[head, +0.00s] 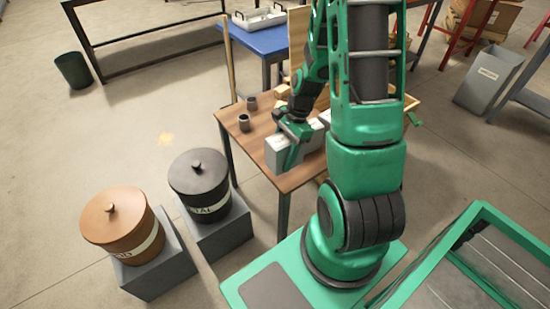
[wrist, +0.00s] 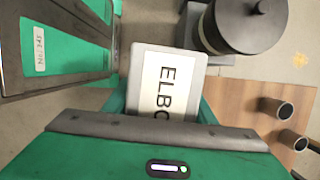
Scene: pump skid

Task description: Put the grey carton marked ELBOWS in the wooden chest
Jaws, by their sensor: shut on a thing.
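My gripper (head: 296,130) is shut on the grey carton (head: 279,157) over the near part of the brown-topped table. In the wrist view the carton (wrist: 140,72) sits between the jaws, its white label showing "ELBO" and the rest hidden by my gripper. I cannot tell whether the carton touches the table top. Light wooden parts, an upright panel (head: 297,52) and an edge (head: 411,103), show behind my arm. They may belong to the wooden chest, but my arm hides most of that area.
A brown lidded bin (head: 122,222) and a black lidded bin (head: 199,180) stand on grey blocks at the left. A blue table (head: 262,41) is behind. Open floor lies left.

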